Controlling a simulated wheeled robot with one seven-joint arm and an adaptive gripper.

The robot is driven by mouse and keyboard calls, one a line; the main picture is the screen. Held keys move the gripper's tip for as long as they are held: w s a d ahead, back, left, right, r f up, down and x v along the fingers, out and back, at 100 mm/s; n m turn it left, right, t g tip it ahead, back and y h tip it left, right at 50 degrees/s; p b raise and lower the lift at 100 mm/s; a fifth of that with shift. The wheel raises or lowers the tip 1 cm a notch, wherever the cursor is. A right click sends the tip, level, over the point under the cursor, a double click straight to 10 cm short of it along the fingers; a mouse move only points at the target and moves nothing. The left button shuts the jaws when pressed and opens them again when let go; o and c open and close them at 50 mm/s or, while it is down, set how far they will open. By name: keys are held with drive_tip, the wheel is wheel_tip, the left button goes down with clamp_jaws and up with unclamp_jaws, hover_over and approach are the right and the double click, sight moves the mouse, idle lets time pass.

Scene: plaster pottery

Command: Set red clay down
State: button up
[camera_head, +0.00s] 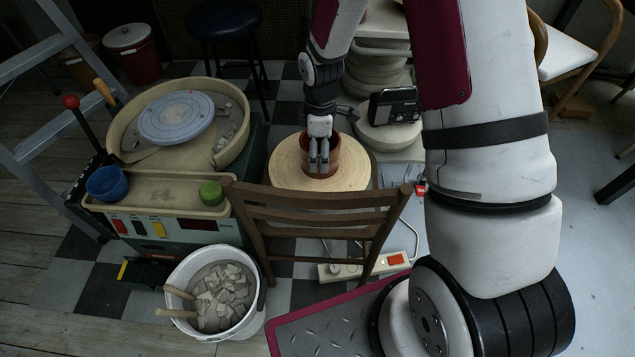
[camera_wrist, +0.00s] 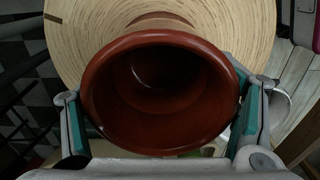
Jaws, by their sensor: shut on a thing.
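The red clay pot (camera_head: 333,156) is a reddish-brown vessel with a wide round mouth. In the head view it is upright at the round pale wooden seat (camera_head: 285,172) of a brown chair. My gripper (camera_head: 319,165) is shut on the pot from the near side. In the wrist view the pot (camera_wrist: 160,90) fills the middle, with its open mouth facing the camera and a finger on each side. Behind it spreads the ringed wooden surface (camera_wrist: 85,40). The pot's base is hidden, so I cannot tell if it touches the seat.
The chair's backrest (camera_head: 315,200) stands on the near side of the seat. A pottery wheel (camera_head: 177,117) with a blue cup (camera_head: 107,183) and green cup (camera_head: 212,193) is at left. A bucket of clay pieces (camera_head: 212,290) is near left. A power strip (camera_head: 365,267) lies on the floor.

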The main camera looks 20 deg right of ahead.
drive_tip(key=shift+f+b, duration=1.9)
drive_tip(key=shift+f, duration=2.75)
drive_tip(key=shift+f, duration=0.1)
drive_tip(key=o, duration=2)
drive_tip(key=shift+s, duration=0.1)
drive_tip(key=shift+c, duration=0.2)
